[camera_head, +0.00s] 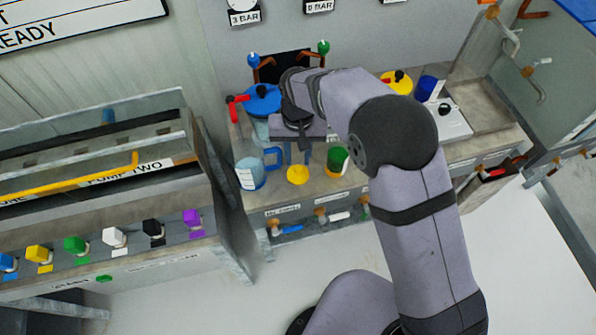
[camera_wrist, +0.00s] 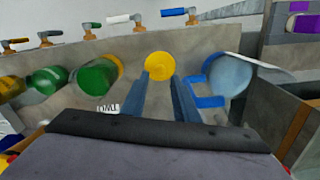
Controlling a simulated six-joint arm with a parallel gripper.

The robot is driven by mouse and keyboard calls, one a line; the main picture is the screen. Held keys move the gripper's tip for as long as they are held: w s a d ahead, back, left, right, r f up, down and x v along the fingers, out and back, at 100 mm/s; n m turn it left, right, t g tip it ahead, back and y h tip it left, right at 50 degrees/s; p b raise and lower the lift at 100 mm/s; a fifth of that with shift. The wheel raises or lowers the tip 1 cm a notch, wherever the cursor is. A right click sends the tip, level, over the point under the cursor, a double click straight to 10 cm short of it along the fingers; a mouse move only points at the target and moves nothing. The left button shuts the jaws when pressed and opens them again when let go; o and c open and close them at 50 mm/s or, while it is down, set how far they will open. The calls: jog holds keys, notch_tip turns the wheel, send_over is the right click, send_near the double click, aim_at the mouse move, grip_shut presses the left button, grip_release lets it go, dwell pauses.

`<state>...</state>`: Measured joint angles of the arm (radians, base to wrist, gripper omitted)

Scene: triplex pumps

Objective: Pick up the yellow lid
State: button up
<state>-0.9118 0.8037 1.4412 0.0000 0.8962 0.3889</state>
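A small round yellow lid (camera_head: 297,174) lies on the bench near its front edge. In the wrist view the yellow lid (camera_wrist: 159,66) shows just beyond my fingertips. My gripper (camera_head: 289,158) points down over the bench just behind the lid. In the wrist view its two blue fingers (camera_wrist: 163,78) are apart, with nothing held between them. Whether the fingertips touch the lid, I cannot tell. Another yellow round top with a black knob (camera_head: 397,80) stands farther back to the right.
A clear cup with a blue base (camera_head: 250,173) stands left of the lid, and a green-and-yellow cup (camera_head: 337,160) stands right of it. A blue-topped vessel (camera_head: 262,99) stands behind. Several coloured valves (camera_head: 287,229) line the bench front. A panel wall (camera_head: 222,170) rises at left.

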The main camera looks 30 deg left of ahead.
aim_at(298, 168)
jog(key=shift+w+a+f+p, duration=0.1)
jog(key=shift+f+p, duration=0.45)
jog(key=shift+f, duration=0.7)
jog(key=shift+w+f+p, duration=0.1)
jog(key=shift+f+p, duration=0.45)
jog(key=shift+f, duration=0.65)
grip_shut()
